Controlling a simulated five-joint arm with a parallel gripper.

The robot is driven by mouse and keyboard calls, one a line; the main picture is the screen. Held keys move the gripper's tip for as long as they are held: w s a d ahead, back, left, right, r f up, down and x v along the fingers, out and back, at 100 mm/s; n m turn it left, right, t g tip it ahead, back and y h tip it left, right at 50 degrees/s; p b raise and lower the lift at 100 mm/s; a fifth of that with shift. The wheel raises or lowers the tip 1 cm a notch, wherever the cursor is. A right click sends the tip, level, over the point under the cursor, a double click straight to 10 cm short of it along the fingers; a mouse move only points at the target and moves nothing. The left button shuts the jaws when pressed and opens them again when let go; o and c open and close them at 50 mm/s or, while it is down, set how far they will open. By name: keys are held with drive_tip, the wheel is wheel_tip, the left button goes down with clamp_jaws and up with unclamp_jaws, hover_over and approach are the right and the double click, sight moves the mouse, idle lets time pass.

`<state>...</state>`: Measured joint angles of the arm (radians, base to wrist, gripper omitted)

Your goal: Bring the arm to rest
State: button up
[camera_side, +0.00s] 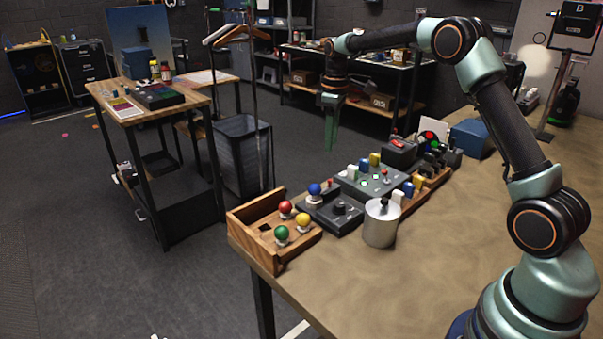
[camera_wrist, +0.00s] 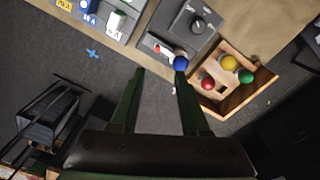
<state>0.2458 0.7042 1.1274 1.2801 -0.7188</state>
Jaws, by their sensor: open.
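My gripper (camera_side: 331,122) hangs pointing down from my raised, outstretched arm, in the air beyond the far edge of the table, above the floor. In the wrist view my gripper (camera_wrist: 160,75) shows two dark green fingers spread apart with nothing between them.
A wooden tray (camera_side: 273,262) with red, yellow and green balls sits at the table's near left corner. A metal cylinder (camera_side: 381,225) stands beside the dial box. A rack (camera_side: 250,95) and mesh bin (camera_side: 241,155) stand beyond the table.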

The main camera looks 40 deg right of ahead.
drive_tip(key=s+a+r+m+t, duration=0.3)
drive_tip(key=s+a+r, duration=0.5)
drive_tip(key=s+r, duration=0.2)
drive_tip(key=s+a+f+m+t, duration=0.1)
drive_tip(key=s+a, duration=0.1)
drive_tip(key=s, duration=0.4)
drive_tip(key=s+a+f+m+t, duration=0.1)
drive_tip(key=s+a, duration=0.2)
drive_tip(key=s, duration=0.4)
drive_tip(key=shift+f, duration=0.35)
drive_tip(key=shift+o, duration=0.3)
idle(0.5)
